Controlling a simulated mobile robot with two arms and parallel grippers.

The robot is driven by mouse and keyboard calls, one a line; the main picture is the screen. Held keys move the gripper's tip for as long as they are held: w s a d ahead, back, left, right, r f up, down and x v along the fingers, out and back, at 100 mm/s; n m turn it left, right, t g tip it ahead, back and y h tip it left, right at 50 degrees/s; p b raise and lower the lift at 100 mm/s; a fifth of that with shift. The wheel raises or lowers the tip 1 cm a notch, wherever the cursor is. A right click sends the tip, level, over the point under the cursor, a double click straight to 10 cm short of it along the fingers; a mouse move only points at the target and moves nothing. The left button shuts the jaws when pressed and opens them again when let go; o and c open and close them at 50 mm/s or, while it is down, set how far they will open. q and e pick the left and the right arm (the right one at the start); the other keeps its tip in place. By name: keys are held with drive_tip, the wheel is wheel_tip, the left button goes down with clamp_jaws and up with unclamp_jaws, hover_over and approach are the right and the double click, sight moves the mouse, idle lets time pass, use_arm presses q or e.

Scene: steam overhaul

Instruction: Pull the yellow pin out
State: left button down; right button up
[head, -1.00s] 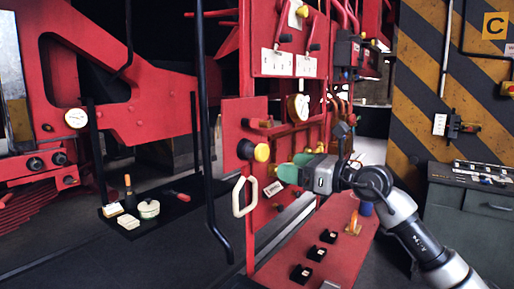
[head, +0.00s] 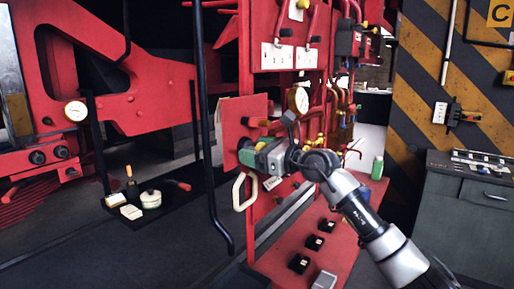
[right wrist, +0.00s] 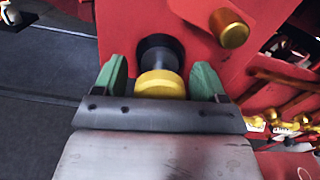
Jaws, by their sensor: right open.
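The yellow pin (right wrist: 160,84) has a round yellow head on a dark shaft and collar, set in a red panel (head: 229,117). In the head view its head (head: 261,146) shows just above the fingers. My right gripper (right wrist: 160,72) is open, with one green finger on each side of the pin's head. Gaps show between the fingers and the head. In the head view the right gripper (head: 252,156) is close to the panel, partly hiding the pin. My left gripper is not in view.
A white loop handle (head: 240,191) hangs just below the pin. A black vertical bar (head: 204,130) stands left of the panel. Another brass knob (right wrist: 234,29) is close by. A red bench with black blocks (head: 314,242) lies below; a grey cabinet (head: 462,215) stands right.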

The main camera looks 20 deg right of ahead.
drive_tip(key=c, duration=1.3)
drive_tip(key=shift+s+d+f+b, duration=0.1)
drive_tip(key=shift+s+d+b, duration=0.15)
drive_tip(key=shift+d+b, duration=0.05)
drive_tip(key=b+v, duration=0.1)
drive_tip(key=v, duration=0.3)
drive_tip(key=o, duration=1.3)
drive_tip(key=shift+s+d, duration=0.1)
drive_tip(key=shift+s, duration=0.05)
